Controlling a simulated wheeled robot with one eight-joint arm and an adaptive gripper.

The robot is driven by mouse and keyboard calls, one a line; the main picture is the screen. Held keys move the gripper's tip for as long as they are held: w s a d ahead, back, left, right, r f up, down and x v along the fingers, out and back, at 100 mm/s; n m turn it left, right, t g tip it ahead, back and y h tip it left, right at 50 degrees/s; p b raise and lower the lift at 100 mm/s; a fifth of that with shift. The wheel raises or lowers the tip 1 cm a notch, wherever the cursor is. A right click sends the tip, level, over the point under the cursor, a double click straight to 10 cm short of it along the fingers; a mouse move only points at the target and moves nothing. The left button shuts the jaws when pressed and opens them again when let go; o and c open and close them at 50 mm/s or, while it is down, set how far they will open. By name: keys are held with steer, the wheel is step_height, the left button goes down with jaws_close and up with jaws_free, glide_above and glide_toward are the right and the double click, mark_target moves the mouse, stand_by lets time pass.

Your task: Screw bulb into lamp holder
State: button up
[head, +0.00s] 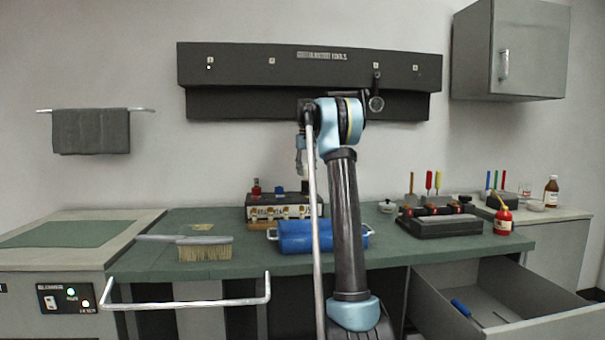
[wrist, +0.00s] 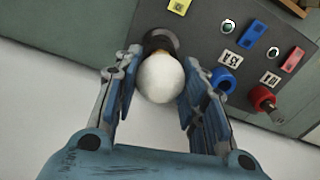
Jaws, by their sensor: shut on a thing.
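The bulb (wrist: 160,80) is a round white globe between the two fingers of my gripper (wrist: 160,70) in the wrist view. My gripper is shut on it. The lamp holder (wrist: 157,37) is a dark round socket on a grey panel, just beyond the bulb. The bulb hides part of the holder, so I cannot tell whether the bulb's base is seated in it. In the head view my gripper (head: 302,172) points down over the right part of the box (head: 285,210) on the green bench. The bulb is too small to make out there.
A brush (head: 205,250) lies to the left. An open drawer (head: 500,300) juts out at lower right.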

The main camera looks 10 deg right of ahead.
steer(key=o, duration=1)
steer(key=n, duration=0.9)
steer(key=shift+a, duration=0.1)
steer(key=n, duration=0.7)
steer(key=shift+c, duration=0.7)
steer(key=c, duration=1)
